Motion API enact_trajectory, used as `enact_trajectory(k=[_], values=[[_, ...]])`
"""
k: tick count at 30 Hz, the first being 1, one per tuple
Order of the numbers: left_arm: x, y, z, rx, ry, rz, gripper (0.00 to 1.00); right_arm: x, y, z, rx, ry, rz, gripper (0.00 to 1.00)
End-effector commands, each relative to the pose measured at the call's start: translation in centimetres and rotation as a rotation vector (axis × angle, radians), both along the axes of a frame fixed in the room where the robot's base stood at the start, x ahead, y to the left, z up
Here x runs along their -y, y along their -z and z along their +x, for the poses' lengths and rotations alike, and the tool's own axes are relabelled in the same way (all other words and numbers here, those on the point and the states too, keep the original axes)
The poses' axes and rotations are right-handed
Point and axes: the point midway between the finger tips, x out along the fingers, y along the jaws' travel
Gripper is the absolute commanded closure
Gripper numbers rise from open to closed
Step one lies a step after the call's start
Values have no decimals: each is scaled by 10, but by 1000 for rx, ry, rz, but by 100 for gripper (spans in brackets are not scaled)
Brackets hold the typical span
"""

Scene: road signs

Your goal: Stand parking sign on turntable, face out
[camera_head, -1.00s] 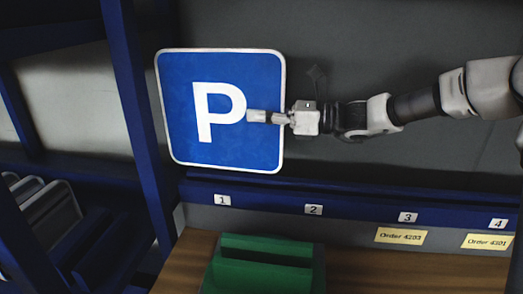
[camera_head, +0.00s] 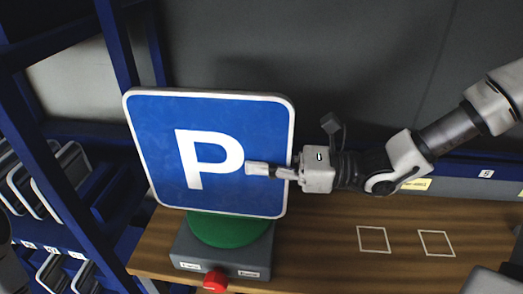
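The parking sign (camera_head: 262,130), a blue square with a white P and white border, is upright and slightly tilted, its face toward the camera. My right gripper (camera_head: 270,170) is shut on the sign's right edge, one finger across the face; the other finger is hidden behind it. The turntable (camera_head: 228,234) is a green disc on a grey base, directly below the sign. The sign's lower edge overlaps the back of the disc in view; I cannot tell whether they touch. My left gripper is not in view.
The base carries a red button (camera_head: 214,280) and two small labels at the front. The wooden bench (camera_head: 330,225) is clear to the right, with two white outlined squares. A blue rack (camera_head: 112,190) holding several signs stands at left. A dark wall is behind.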

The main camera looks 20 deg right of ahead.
Motion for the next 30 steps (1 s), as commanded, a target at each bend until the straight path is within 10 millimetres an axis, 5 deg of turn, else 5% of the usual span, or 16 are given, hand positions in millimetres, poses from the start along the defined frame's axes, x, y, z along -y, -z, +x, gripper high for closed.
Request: enact_trajectory(k=[8, 30], values=[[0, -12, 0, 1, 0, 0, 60, 20, 0, 32, 1, 3, 0, 100], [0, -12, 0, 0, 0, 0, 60, 38, 3, 62, 2, 1, 1, 100]])
